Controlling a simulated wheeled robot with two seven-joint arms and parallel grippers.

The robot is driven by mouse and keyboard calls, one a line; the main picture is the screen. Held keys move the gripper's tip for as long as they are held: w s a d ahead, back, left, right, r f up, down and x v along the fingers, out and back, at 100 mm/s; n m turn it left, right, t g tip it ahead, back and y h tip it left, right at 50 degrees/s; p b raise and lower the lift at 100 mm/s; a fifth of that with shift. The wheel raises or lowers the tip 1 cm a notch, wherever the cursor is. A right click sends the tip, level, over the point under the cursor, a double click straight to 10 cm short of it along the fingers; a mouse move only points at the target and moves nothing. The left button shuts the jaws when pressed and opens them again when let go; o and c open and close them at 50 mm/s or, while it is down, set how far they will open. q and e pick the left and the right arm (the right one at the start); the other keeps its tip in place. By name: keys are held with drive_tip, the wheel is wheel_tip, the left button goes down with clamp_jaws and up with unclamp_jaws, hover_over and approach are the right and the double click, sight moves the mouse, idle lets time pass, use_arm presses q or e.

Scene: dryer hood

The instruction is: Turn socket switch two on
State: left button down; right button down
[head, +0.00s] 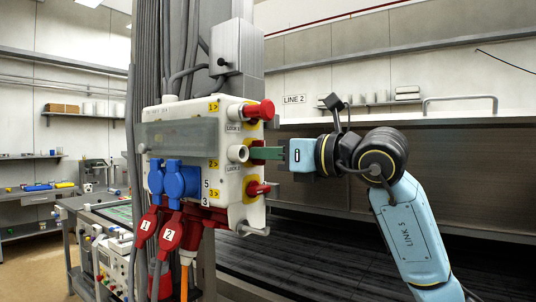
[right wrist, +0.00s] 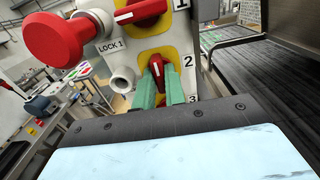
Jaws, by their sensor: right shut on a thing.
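The white socket box (head: 205,150) hangs on a column left of centre, with switches on its right side. In the right wrist view, the red switch two (right wrist: 157,70) sits on a yellow plate beside the label 2. My right gripper (head: 262,153) reaches it from the right, and its green fingers (right wrist: 162,92) are shut on the switch's handle from both sides. The handle stands roughly upright in the right wrist view, while switch one (right wrist: 140,12) above lies nearly crosswise. In the head view the fingers hide most of switch two. My left gripper is not in view.
A red round knob (right wrist: 68,38) sticks out beside LOCK 1, with a white lock cylinder (right wrist: 122,80) below. Switch three (head: 257,188) is just under my fingers. Blue plugs (head: 182,181) and red plugs (head: 169,232) with cables fill the box's front and underside.

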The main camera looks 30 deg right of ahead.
idle(0.3)
drive_tip(key=c, duration=1.5)
unclamp_jaws()
drive_tip(key=shift+o, duration=0.2)
drive_tip(key=shift+s, duration=0.15)
drive_tip(key=b+v, duration=0.3)
drive_tip(key=v, duration=1)
drive_tip(key=shift+b, duration=0.4)
drive_tip(key=shift+d+f, duration=0.1)
